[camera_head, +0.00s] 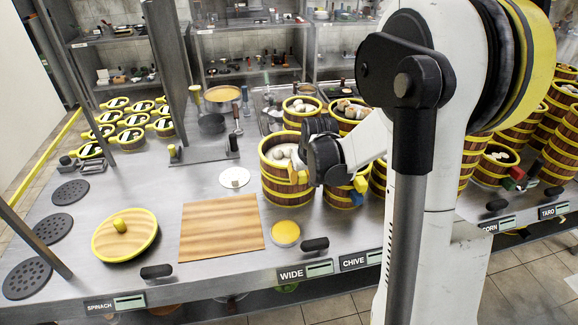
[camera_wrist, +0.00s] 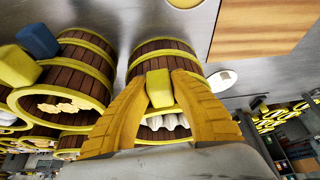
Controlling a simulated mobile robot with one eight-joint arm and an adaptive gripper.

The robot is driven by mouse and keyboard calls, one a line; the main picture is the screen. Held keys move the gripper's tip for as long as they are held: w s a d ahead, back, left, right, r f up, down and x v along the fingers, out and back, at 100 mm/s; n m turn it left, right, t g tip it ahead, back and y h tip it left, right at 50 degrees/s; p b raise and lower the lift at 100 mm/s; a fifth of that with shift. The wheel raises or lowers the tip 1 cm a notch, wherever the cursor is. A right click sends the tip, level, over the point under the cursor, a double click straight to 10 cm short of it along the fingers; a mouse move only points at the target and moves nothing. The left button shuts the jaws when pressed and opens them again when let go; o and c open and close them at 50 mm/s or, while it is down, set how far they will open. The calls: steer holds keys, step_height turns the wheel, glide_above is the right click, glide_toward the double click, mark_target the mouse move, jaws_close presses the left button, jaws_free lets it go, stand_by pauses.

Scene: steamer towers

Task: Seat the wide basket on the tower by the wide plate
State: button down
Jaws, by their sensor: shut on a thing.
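The wide plate (camera_head: 305,270) is a label reading WIDE on the counter's front edge. Behind it a round wooden basket (camera_head: 287,190) with yellow bands and pale buns inside stands at the left end of the basket row. My gripper (camera_head: 300,172) is at this basket's right side. In the wrist view my gripper (camera_wrist: 160,84) has its yellow fingers closed on the yellow block handle (camera_wrist: 160,92) of a banded basket (camera_wrist: 163,56) with white buns. Whether that basket touches what is below it, I cannot tell. My wrist hides part of its side.
Other basket stacks (camera_head: 353,190) stand close on the right, with blue and yellow handle blocks. A wooden board (camera_head: 220,228), a round yellow-rimmed lid (camera_head: 125,240) and a yellow disc (camera_head: 286,233) lie to the left and front. A white disc (camera_head: 234,178) lies left of the basket.

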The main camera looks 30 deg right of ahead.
steer(key=shift+f+b, duration=0.3)
steer(key=shift+f, duration=0.1)
steer(key=c, duration=1.2)
jaws_free()
steer(key=shift+r, duration=0.1)
steer(key=v, duration=1.2)
